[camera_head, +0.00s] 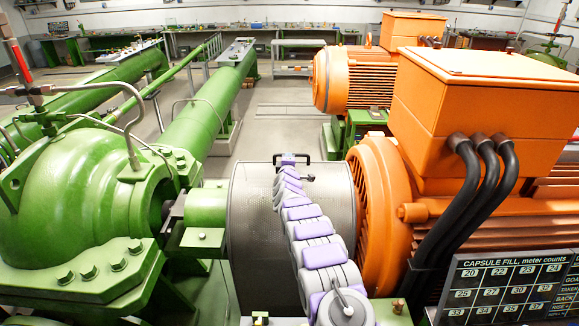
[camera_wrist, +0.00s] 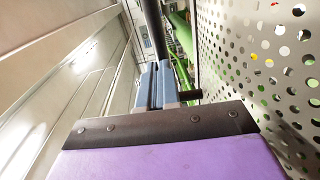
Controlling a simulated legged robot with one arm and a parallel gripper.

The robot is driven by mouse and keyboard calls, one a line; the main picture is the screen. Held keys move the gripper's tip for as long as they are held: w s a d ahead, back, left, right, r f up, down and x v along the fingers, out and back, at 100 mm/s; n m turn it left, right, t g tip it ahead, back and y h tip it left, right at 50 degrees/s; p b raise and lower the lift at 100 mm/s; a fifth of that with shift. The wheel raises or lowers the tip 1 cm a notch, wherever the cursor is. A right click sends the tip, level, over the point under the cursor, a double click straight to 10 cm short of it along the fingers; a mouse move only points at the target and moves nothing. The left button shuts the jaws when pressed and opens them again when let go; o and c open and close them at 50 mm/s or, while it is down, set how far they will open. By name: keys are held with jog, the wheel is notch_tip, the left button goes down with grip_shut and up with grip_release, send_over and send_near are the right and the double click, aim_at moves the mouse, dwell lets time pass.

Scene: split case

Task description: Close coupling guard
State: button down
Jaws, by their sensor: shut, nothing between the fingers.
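The coupling guard (camera_head: 250,215) is a grey perforated drum between the green pump and the orange motor. My arm lies across it and hides part of its surface. A dark handle (camera_head: 304,158) shows at its far upper edge, beside my purple wrist. In the wrist view, my gripper (camera_wrist: 157,70) has its two blue-grey fingers together with nothing between them. The perforated guard wall (camera_wrist: 265,60) rises close on the right of the fingers. A short dark bar (camera_wrist: 188,96) lies by their right side; I cannot tell whether they touch. The fingertips are hidden in the head view.
The green pump (camera_head: 80,200) stands left and the orange motor (camera_head: 380,205) right of the guard, both close to it. Black cables (camera_head: 490,185) bend down the motor's side. A dark counts board (camera_head: 510,285) is at lower right. Open floor (camera_head: 270,115) lies beyond.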

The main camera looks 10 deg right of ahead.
jog(key=shift+w, duration=0.3)
jog(key=shift+w+d+r+p, duration=0.15)
jog(key=shift+w+d+p, duration=0.1)
jog(key=shift+w+p, duration=0.4)
jog(key=shift+d+r, duration=0.1)
jog(key=shift+d, duration=0.05)
